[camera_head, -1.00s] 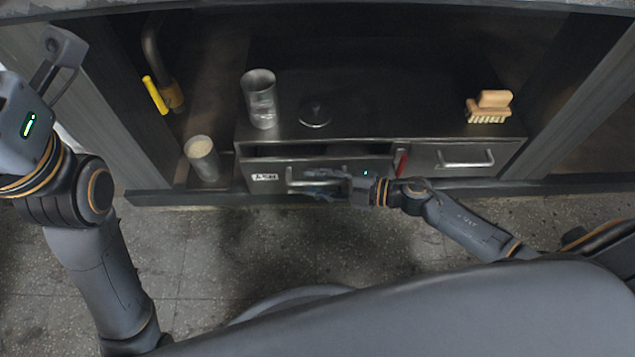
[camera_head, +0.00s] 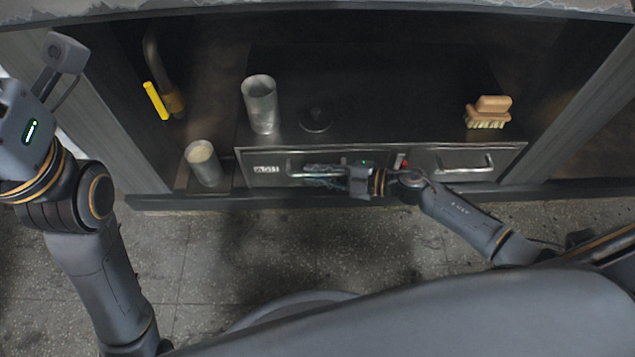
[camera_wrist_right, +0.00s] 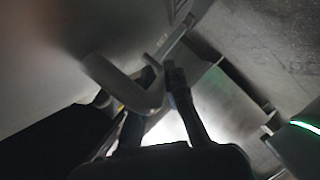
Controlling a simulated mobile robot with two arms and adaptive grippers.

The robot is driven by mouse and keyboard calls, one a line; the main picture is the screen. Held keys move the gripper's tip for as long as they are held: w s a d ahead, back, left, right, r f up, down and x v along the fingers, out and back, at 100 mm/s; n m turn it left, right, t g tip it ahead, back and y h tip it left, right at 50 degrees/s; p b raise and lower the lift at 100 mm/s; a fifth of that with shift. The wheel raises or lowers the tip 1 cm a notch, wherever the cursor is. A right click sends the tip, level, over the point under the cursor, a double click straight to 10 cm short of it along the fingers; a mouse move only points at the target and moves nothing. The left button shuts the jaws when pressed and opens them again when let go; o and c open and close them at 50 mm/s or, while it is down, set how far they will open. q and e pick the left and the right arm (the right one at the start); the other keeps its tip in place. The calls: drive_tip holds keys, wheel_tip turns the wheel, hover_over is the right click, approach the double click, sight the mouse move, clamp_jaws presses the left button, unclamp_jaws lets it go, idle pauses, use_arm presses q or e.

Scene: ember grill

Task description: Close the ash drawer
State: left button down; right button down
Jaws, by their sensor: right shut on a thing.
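The ash drawer (camera_head: 265,170) is the left one of two drawers in the metal cabinet, with a small label at its left end. Its front looks flush with the cabinet, with no gap seen above it. My right gripper (camera_head: 322,174) is at the drawer's bar handle (camera_head: 295,175). In the right wrist view, my gripper's fingers (camera_wrist_right: 160,88) are shut on the handle (camera_wrist_right: 115,80). My left arm stands at the left edge of the head view; its gripper fingers do not show there.
A metal cylinder (camera_head: 261,105), a round lid-like disc (camera_head: 315,119) and a wooden brush (camera_head: 489,112) are on the cabinet top. A filled cup (camera_head: 203,163) stands left of it. A second drawer (camera_head: 470,162) is at right. A yellow-handled tool (camera_head: 156,101) hangs at left.

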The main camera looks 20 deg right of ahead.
drive_tip(key=shift+w+d, duration=0.15)
drive_tip(key=shift+w, duration=0.2)
drive_tip(key=c, duration=1.4)
unclamp_jaws()
drive_tip(key=shift+o, duration=0.2)
drive_tip(key=shift+r, duration=0.15)
wheel_tip(320, 180, up, 10)
drive_tip(key=shift+f, duration=0.2)
